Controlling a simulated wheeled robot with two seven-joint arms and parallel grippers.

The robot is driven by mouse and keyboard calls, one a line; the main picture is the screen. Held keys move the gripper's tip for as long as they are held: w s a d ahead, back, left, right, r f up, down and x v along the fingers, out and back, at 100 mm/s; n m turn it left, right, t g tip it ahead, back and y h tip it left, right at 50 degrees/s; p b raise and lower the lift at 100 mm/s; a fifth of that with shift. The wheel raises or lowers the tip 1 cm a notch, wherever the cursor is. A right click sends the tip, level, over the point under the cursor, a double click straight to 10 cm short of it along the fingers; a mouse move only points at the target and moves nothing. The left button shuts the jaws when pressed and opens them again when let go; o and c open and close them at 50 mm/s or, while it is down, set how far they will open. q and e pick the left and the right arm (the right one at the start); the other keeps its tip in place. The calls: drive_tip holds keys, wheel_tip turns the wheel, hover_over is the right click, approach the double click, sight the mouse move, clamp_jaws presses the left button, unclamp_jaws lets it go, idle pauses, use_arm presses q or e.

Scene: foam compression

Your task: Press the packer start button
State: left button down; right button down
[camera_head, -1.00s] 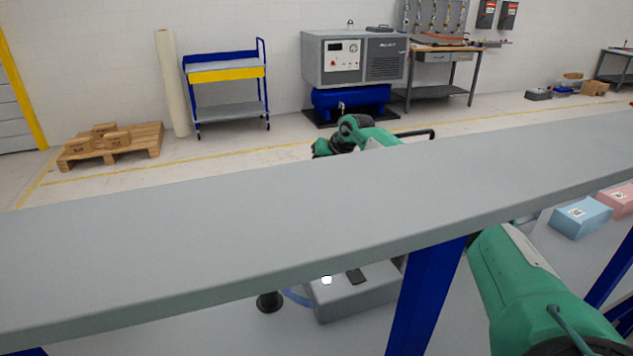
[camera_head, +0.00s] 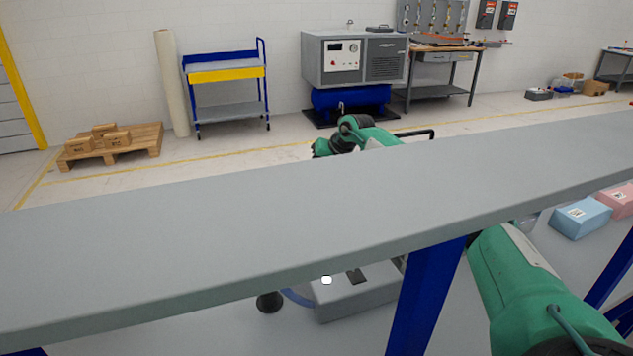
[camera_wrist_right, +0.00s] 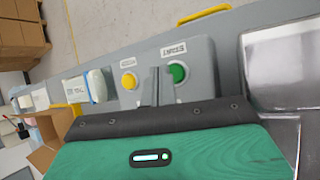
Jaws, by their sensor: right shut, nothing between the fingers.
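In the right wrist view, a grey control panel (camera_wrist_right: 205,52) carries a round green button (camera_wrist_right: 177,72) with a white label that seems to read START. A yellow button (camera_wrist_right: 129,81) with its own label sits left of it. My right gripper (camera_wrist_right: 157,74) is shut and empty. Its fingertips appear between the two buttons, closer to the green one. I cannot tell whether they touch the panel. In the head view, the panel's buttons and the right gripper cannot be made out behind the grey beam. My left gripper is in neither view.
A wide grey beam (camera_head: 250,215) on blue posts (camera_head: 425,295) crosses the head view. Below it are a grey box (camera_head: 360,295) and, at right, blue (camera_head: 580,217) and pink (camera_head: 620,200) blocks. The wrist view shows an open carton (camera_wrist_right: 45,140) at left.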

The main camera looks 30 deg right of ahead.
drive_tip(key=shift+f, duration=0.15)
drive_tip(key=shift+f, duration=0.25)
